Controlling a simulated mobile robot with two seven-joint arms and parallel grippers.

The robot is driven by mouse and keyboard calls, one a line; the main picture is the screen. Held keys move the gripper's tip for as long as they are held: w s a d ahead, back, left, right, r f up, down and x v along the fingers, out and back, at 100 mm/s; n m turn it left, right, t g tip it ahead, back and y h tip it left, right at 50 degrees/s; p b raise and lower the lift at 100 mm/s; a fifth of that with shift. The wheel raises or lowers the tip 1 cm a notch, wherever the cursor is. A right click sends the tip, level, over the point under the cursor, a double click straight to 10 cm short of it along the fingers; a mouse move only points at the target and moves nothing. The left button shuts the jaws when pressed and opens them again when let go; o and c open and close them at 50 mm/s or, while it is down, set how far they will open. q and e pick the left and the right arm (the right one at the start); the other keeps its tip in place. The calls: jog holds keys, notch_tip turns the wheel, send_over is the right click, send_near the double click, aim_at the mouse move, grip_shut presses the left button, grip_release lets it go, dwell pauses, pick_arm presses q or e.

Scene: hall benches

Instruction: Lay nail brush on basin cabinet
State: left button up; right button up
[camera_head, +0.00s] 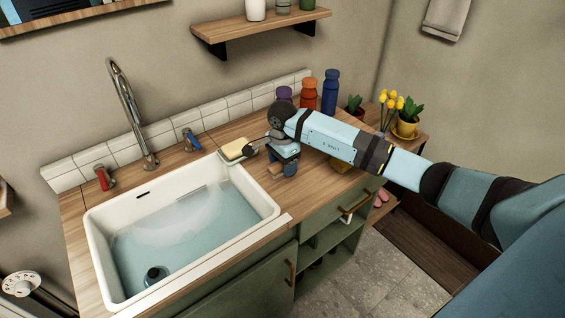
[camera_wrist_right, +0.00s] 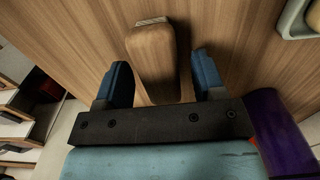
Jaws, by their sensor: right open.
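The nail brush (camera_wrist_right: 153,55) is a pale wooden block with a whitish patch at its far end. In the right wrist view it lies between my two blue fingers, with a gap on each side, and appears to rest on the wooden top. The basin cabinet (camera_head: 245,288) has green fronts, a wooden top and a white basin full of water. My right gripper (camera_head: 281,164) is open, low over the top to the right of the basin, with its fingers on either side of the brush. In the head view the gripper mostly hides the brush. My left gripper is not in view.
A dish with a yellow sponge (camera_head: 238,150) sits at the basin's back right corner. Purple (camera_head: 284,93), orange (camera_head: 309,95) and blue (camera_head: 330,92) bottles stand behind my right gripper. A tap (camera_head: 133,110) rises behind the basin. Potted flowers (camera_head: 405,125) stand right of the cabinet.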

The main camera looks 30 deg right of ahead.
notch_tip(320, 180, up, 12)
dwell(0.4)
dwell(0.4)
